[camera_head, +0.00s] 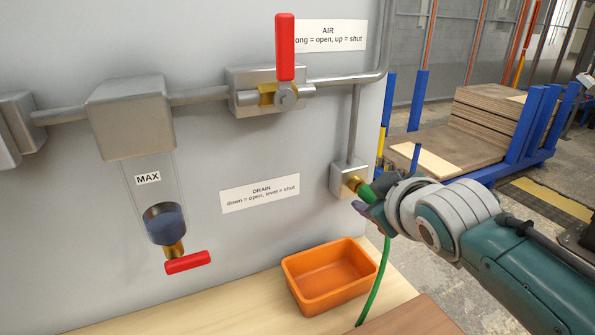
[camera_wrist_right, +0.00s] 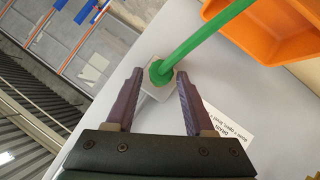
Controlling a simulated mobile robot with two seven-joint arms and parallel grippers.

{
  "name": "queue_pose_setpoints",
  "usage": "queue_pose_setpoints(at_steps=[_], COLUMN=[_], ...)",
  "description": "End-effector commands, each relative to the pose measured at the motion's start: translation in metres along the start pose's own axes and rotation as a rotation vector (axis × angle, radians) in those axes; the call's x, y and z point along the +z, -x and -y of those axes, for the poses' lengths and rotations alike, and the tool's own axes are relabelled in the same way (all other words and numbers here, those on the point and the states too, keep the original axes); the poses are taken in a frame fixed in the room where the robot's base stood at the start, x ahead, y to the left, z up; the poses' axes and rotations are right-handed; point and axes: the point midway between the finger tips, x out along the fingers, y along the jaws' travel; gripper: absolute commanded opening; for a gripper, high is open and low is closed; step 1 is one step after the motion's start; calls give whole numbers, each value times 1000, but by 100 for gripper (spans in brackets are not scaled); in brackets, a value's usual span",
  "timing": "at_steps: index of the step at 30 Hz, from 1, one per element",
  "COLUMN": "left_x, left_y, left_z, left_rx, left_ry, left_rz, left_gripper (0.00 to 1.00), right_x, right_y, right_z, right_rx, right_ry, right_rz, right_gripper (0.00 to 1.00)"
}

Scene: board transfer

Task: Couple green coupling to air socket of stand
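The green coupling (camera_head: 367,193) sits against the brass air socket (camera_head: 355,183) on the stand's grey block (camera_head: 344,172), in line with it; the exact seat is too small to judge. A green hose (camera_head: 374,285) hangs from the coupling. My right gripper (camera_head: 370,200) is at the coupling. In the right wrist view, the right gripper's fingers (camera_wrist_right: 160,72) stand apart on either side of the green coupling (camera_wrist_right: 159,71), with small gaps showing. The socket is hidden behind the coupling there. My left gripper is not in view.
The red air valve handle (camera_head: 285,47) stands up. The red drain handle (camera_head: 188,262) is about level below the bowl (camera_head: 165,220). An orange bin (camera_head: 330,277) stands on the wooden bench (camera_head: 240,316) under the socket.

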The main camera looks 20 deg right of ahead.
Motion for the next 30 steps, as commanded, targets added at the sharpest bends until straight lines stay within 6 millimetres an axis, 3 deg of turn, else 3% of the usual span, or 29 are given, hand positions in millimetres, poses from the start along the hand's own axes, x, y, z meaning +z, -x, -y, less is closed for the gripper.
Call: queue_pose_setpoints(at_steps=[3, 14, 30], left_x=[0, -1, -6], left_y=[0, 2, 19], left_z=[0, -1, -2], left_rx=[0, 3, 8], left_ry=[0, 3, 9], left_rz=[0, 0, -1], left_gripper=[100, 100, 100], right_x=[0, 0, 0], right_y=[0, 6, 87], right_z=[0, 0, 0], right_rx=[0, -1, -1], right_ry=[0, 0, 0], right_rz=[0, 2, 0], right_gripper=[68, 68, 68])
